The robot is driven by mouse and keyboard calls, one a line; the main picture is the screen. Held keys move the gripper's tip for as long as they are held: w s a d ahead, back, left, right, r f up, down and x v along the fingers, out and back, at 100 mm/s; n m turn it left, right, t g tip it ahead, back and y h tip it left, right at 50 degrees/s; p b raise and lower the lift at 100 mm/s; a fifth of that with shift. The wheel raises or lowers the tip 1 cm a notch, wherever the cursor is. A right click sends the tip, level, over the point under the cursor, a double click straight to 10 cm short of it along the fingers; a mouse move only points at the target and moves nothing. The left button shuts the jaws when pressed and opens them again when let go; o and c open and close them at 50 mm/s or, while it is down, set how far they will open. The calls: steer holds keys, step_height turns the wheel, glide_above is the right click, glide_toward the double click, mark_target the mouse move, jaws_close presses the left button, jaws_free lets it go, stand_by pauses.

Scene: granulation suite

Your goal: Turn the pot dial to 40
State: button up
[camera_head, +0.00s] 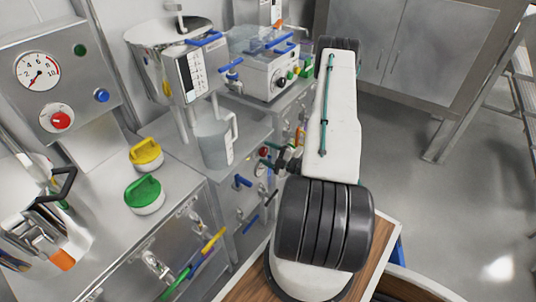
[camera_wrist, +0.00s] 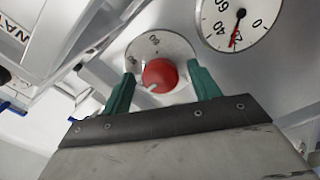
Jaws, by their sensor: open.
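In the wrist view a red dial knob (camera_wrist: 161,76) sits on a round pale scale plate (camera_wrist: 168,43). Its white pointer mark is turned toward the lower left of the picture. Some scale numerals show above and left of the knob, but I cannot read the setting surely. My gripper (camera_wrist: 161,72) is open, with one teal finger on each side of the knob; contact is not clear. In the head view a small red knob (camera_head: 264,152) shows on the cabinet front beside my gripper, which is small and partly hidden behind my arm.
A gauge (camera_wrist: 237,22) with a red needle is close at upper right of the knob. In the head view a clear jug (camera_head: 213,143), a yellow-lidded pot (camera_head: 146,154) and a green-lidded pot (camera_head: 144,195) stand on the counters. Blue handles project nearby. The floor (camera_head: 440,210) at right is clear.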

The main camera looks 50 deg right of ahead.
steer(key=shift+s, duration=0.1)
steer(key=s, duration=0.7)
steer(key=shift+s+d, duration=0.3)
